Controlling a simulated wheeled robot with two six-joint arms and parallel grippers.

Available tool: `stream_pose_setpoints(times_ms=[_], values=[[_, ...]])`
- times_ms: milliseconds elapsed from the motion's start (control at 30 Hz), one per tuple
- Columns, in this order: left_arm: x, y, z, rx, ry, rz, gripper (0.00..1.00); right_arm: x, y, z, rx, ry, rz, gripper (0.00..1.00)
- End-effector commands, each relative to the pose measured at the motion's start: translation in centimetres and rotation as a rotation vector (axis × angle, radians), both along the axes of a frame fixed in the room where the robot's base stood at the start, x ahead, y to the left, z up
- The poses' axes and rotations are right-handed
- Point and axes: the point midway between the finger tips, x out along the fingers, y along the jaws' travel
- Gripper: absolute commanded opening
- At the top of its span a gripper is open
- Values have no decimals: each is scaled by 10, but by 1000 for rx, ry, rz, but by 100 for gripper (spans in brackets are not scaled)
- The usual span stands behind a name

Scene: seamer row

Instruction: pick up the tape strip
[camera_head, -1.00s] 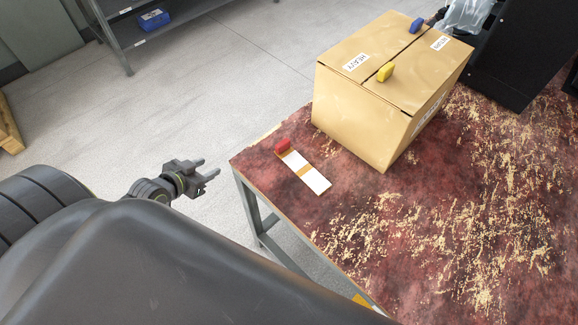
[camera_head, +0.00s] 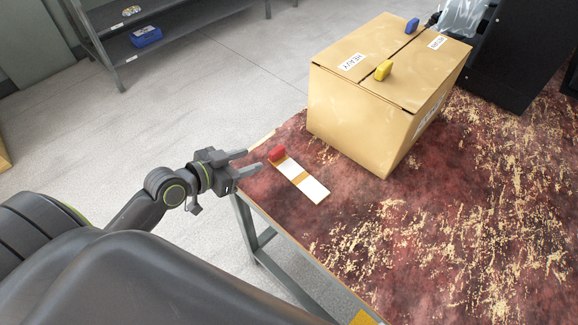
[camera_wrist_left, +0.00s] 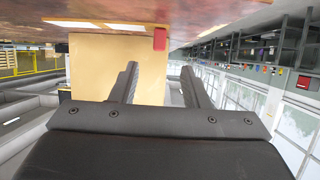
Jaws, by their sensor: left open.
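The tape strip (camera_head: 297,177) is flat and white with a tan band across it. It lies on the worn red table near its left corner. A red block (camera_head: 277,153) sits at its far left end. In the left wrist view the red block (camera_wrist_left: 160,39) is ahead of the fingers, with the pale strip (camera_wrist_left: 90,24) beside it, seen at a low angle. My left gripper (camera_head: 250,161) is open and empty, with its fingertips by the table edge just left of the red block, apart from it as far as I can tell. My right gripper is not in view.
A cardboard box (camera_head: 358,118) with yellow (camera_head: 383,70) and blue (camera_head: 412,26) blocks on top stands behind the strip. A black cabinet (camera_head: 515,55) is at the far right. A grey shelf (camera_head: 185,32) is across the floor.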

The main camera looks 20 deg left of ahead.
Motion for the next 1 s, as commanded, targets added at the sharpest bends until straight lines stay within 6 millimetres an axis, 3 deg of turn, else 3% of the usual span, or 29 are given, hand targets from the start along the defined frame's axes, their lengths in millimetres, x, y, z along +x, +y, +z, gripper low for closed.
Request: stream_pose_setpoints(times_ms=[200,467,700,1000], values=[[32,-13,-14,-4,-1,2,42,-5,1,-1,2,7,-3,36],[48,-21,-20,-1,-1,0,42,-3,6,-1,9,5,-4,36],[77,-35,-33,-2,0,1,42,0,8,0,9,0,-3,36],[86,-38,-38,0,1,0,42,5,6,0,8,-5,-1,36]])
